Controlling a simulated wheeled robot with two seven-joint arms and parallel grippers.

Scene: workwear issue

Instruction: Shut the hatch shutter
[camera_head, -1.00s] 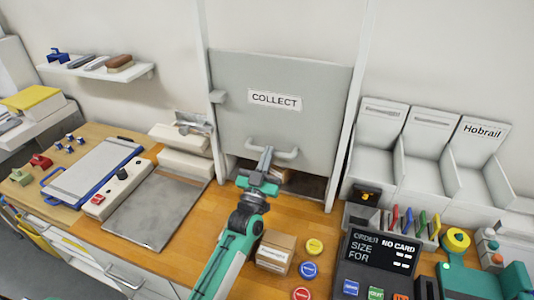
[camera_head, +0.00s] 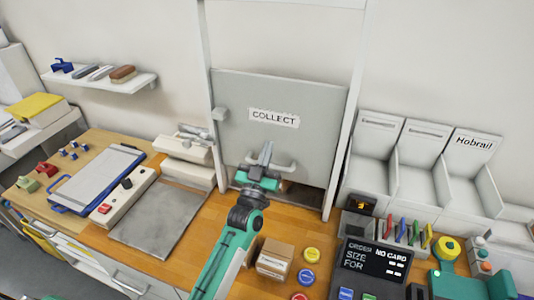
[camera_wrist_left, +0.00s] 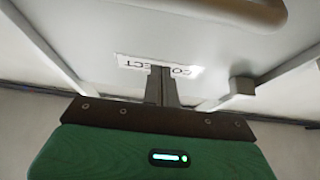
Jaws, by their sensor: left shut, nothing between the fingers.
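The hatch shutter (camera_head: 240,135) is a grey panel with a COLLECT label, between two white upright posts. Its lower part is down near the counter, with a narrow dark gap (camera_head: 305,197) below it. Its pale bar handle (camera_head: 287,166) is low on the panel. My left gripper (camera_head: 265,152) is shut and empty, with its fingertips in front of the panel by the left part of the handle. I cannot tell whether it touches. In the left wrist view its fingers (camera_wrist_left: 162,86) are together, the handle (camera_wrist_left: 225,9) above them. My right gripper is not in view.
A cardboard box (camera_head: 275,259) and several coloured discs lie on the counter right of my left arm. A grey mat (camera_head: 160,215) lies to the left. An order display (camera_head: 372,259) and white bins (camera_head: 420,180) stand to the right.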

